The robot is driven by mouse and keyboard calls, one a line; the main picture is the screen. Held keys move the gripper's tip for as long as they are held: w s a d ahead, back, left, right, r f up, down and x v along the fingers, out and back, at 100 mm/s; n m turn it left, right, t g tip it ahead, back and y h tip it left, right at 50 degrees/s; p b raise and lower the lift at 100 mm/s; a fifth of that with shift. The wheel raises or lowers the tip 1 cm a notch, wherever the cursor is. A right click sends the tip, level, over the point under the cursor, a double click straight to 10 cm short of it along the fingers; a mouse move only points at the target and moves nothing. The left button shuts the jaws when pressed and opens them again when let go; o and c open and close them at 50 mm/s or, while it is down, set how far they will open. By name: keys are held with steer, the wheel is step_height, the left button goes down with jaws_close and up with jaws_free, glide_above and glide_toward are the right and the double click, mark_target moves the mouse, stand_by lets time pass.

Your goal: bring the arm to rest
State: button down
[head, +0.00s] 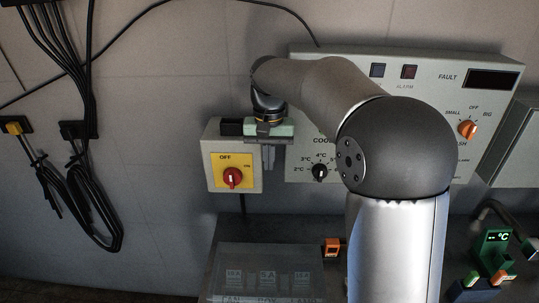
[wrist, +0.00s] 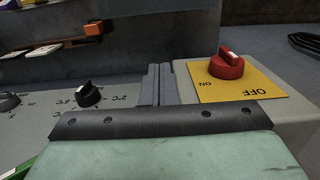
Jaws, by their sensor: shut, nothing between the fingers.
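My gripper (head: 268,157) hangs in front of the wall panels, at the gap between the yellow-faced switch box (head: 216,188) and the grey control panel (head: 440,75). Its two fingers are together and hold nothing. In the wrist view the fingertips (wrist: 155,84) lie between the red rotary switch (wrist: 226,66) and a black knob (wrist: 88,94), apart from both. The red switch also shows in the head view (head: 232,177), below and left of the fingers. My arm covers part of the control panel.
An orange knob (head: 467,129) and a dark display (head: 490,79) are on the panel's right. Black cables (head: 84,190) hang at left. Below are a clear box (head: 268,268), an orange item (head: 332,247) and a green thermometer unit (head: 494,246). The wall between cables and switch box is clear.

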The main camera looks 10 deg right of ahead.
steer(key=s+d+f, duration=0.2)
steer(key=s+f, duration=0.1)
steer(key=s, duration=0.6)
steer(key=s+d+f+n, duration=0.1)
steer(key=s+d+f, duration=0.2)
steer(key=s, duration=0.6)
steer(key=s+d+f, duration=0.3)
steer(key=s+f, duration=0.2)
steer(key=s, duration=0.5)
steer(key=shift+n+t, duration=0.4)
steer(key=shift+f, duration=0.1)
